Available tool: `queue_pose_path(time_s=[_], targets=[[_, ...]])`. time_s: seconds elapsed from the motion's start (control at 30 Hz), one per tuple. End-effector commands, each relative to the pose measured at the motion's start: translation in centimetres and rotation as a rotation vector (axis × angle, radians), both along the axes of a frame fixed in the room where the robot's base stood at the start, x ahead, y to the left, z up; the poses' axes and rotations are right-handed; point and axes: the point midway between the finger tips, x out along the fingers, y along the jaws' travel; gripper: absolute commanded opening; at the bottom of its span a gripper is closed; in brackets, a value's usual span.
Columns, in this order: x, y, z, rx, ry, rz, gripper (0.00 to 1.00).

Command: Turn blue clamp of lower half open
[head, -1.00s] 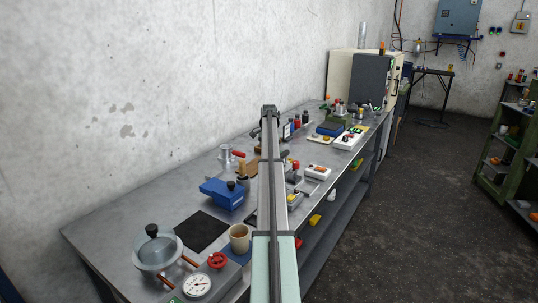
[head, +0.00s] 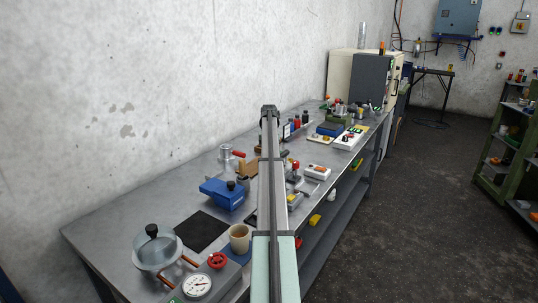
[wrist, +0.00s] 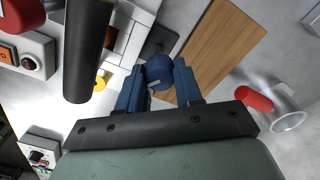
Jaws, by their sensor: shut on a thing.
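My gripper (wrist: 159,80) shows in the wrist view, its two blue fingers closed around a dark blue rounded part (wrist: 158,67). This looks like the blue clamp, but the fingers cover its sides and I cannot tell how far it is turned. The drum half it belongs to cannot be made out. In the head view my arm stretches over the bench and hides the gripper and the part it holds.
In the wrist view a wooden board (wrist: 222,45) lies beside the fingers, with a red-handled metal cup (wrist: 288,121) to the right. A black cylinder (wrist: 88,50) rises at left. The bench (head: 120,215) also carries a blue device (head: 222,193) and a beige mug (head: 240,238).

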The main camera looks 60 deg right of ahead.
Motion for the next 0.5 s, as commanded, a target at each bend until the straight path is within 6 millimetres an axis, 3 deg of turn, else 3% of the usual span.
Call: queue_pose_path(time_s=[0.5], targets=[[0.00,-0.01,0.02,0.000,0.000,0.451,0.04]])
